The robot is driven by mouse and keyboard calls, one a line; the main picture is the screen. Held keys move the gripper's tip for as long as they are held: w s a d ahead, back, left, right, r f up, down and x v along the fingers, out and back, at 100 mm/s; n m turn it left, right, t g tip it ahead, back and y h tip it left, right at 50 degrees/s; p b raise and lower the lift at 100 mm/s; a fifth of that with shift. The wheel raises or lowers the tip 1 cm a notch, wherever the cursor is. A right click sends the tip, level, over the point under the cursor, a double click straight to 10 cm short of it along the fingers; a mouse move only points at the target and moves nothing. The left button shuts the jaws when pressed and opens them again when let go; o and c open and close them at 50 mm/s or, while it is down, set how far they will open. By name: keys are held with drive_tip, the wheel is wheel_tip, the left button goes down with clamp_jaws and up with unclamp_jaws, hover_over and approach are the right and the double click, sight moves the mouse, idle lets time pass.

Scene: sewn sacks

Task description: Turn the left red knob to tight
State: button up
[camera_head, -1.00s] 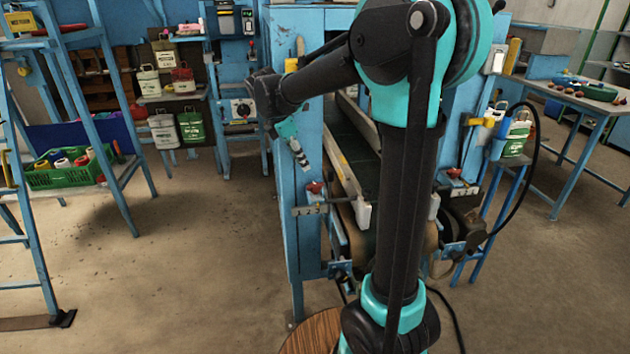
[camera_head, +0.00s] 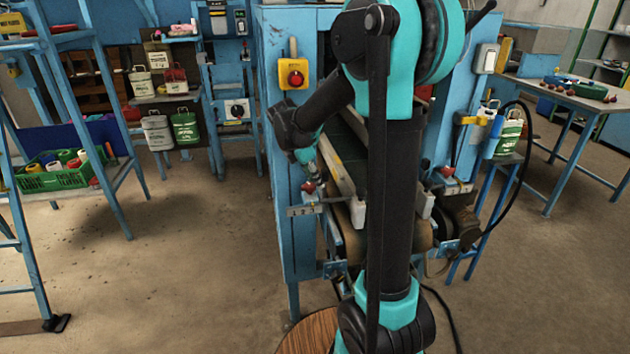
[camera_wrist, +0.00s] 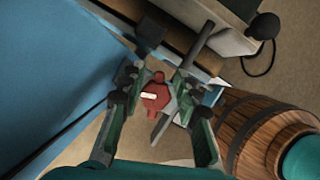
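The left red knob (camera_head: 308,187) sits on a small bracket with a numbered plate (camera_head: 305,210) at the machine's front left. In the wrist view, the red knob (camera_wrist: 155,96) with a pale mark on it lies between the fingers of my gripper (camera_wrist: 157,80). The fingers are spread with visible gaps on both sides, so my gripper is open. I cannot tell how far above the knob the fingertips are. In the head view my gripper (camera_head: 310,165) is just above the knob, partly hidden by the frame and my arm.
A second red knob (camera_head: 447,171) is on the machine's right side. A sloping rail (camera_head: 340,165) runs right beside the gripper.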

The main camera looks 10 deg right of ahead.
drive_tip(key=shift+d+f, duration=0.15)
drive_tip(key=shift+f, duration=0.15)
drive_tip(key=shift+c, duration=0.5)
clamp_jaws()
drive_tip(key=shift+s+m+g, duration=0.2)
drive_tip(key=shift+m+g, duration=0.2)
drive_tip(key=shift+m, duration=0.65)
drive_tip(key=shift+s+m+g, duration=0.15)
drive_tip(key=shift+m+g, duration=0.25)
drive_tip(key=shift+m, duration=0.65)
